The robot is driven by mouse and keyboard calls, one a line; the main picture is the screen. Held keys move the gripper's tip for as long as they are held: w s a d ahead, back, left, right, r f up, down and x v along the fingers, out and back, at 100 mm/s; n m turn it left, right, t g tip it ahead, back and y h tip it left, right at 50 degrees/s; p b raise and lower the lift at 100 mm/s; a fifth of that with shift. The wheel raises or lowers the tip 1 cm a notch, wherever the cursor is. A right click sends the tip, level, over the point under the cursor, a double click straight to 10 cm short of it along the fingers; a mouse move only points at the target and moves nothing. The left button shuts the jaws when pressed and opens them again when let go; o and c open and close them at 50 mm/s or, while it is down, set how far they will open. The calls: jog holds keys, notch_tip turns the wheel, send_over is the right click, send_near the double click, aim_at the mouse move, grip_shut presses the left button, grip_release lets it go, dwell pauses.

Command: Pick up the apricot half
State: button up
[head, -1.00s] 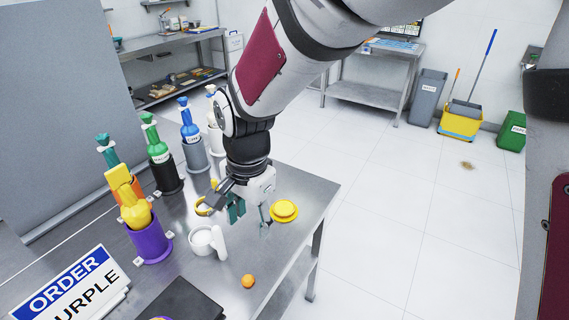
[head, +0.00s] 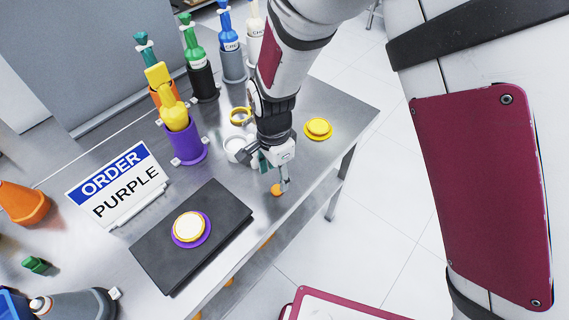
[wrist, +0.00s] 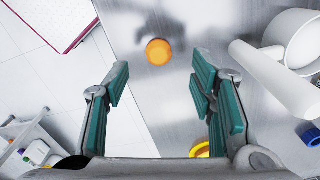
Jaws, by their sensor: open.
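The apricot half (head: 276,190) is a small round orange piece on the steel table near its front edge. In the wrist view the apricot half (wrist: 158,52) lies on the bare metal, ahead of the fingertips and roughly centred between them. My gripper (head: 275,172) is above the table close to the apricot half, pointing down. In the wrist view my gripper (wrist: 160,82) has its green-padded fingers spread wide with nothing between them. The fingers do not appear to touch the apricot half.
A white cup (head: 238,148) stands just left of my gripper; its handle (wrist: 272,78) is near the right finger. A yellow disc (head: 318,128) lies to the right. A black mat (head: 160,240) holds a purple-rimmed round piece (head: 205,232). Piping bags stand in holders behind.

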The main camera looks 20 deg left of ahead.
aim_at(277, 187)
notch_tip(277, 187, down, 5)
jog(key=shift+d+f, duration=0.1)
dwell(0.3)
jog(key=c, duration=0.8)
